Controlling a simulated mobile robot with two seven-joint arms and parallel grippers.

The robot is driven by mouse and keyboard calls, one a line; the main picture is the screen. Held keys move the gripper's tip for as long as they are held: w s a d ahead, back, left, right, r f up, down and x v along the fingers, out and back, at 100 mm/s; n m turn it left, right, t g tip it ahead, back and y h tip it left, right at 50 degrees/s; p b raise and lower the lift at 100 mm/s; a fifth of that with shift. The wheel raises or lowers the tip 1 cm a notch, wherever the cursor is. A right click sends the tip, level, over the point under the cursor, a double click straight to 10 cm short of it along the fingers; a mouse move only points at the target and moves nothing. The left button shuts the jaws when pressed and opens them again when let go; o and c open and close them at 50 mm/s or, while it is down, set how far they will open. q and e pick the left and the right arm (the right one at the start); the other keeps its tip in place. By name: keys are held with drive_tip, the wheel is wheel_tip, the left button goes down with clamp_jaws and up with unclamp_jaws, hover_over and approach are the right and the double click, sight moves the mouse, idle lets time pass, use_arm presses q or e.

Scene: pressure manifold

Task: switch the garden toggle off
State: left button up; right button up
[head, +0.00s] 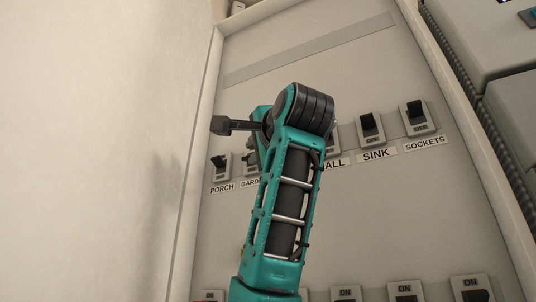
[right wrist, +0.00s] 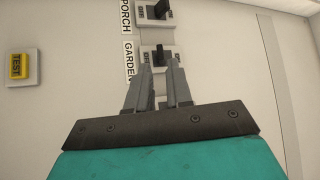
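The GARDEN toggle (right wrist: 160,54) is a dark lever on a pale plate, beside its GARDEN label (right wrist: 129,62) in the right wrist view. In the head view the toggle is mostly hidden by my right arm, and its label (head: 249,183) is cut off. My right gripper (right wrist: 161,66) points at the panel with its two grey fingers apart. Their tips appear on either side of the garden lever; whether they touch it is unclear. The gripper's fingers are hidden in the head view. My left gripper is in neither view.
The PORCH toggle (head: 220,166) is close on the left. SINK (head: 371,129) and SOCKETS (head: 417,116) toggles stand to the right. Another switch row runs along the bottom. A yellow TEST button (right wrist: 19,66) shows in the wrist view. Grey boxes (head: 492,45) stand right.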

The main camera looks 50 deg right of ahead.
drive_tip(key=b+v, duration=0.1)
drive_tip(key=v, duration=0.7)
drive_tip(key=shift+f, duration=0.1)
